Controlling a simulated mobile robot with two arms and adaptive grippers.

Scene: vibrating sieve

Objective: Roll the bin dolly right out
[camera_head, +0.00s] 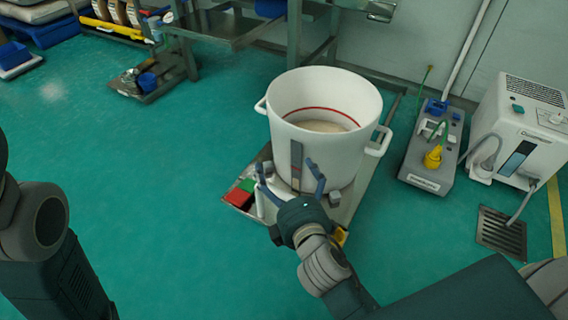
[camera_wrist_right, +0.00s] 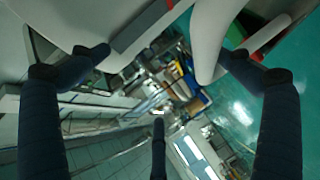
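The bin dolly (camera_head: 361,188) is a low grey platform on the green floor. A large white bin (camera_head: 345,160) with two side handles stands upright on it, with pale material inside below a red line. A grey vertical strip (camera_head: 296,160) runs down the bin's front. My right gripper (camera_head: 290,172) is at the bin's front, low down, with its fingers spread on either side of this strip. In the right wrist view its fingers (camera_wrist_right: 165,62) are wide apart, with white surfaces close by; contact cannot be told. My left gripper is out of view; only my left arm shows.
Red and green blocks (camera_head: 239,196) sit at the dolly's front left corner. A grey unit with a yellow connector (camera_head: 433,158) and a white machine (camera_head: 520,125) stand to the right, by a floor drain (camera_head: 501,232). A metal frame stands behind.

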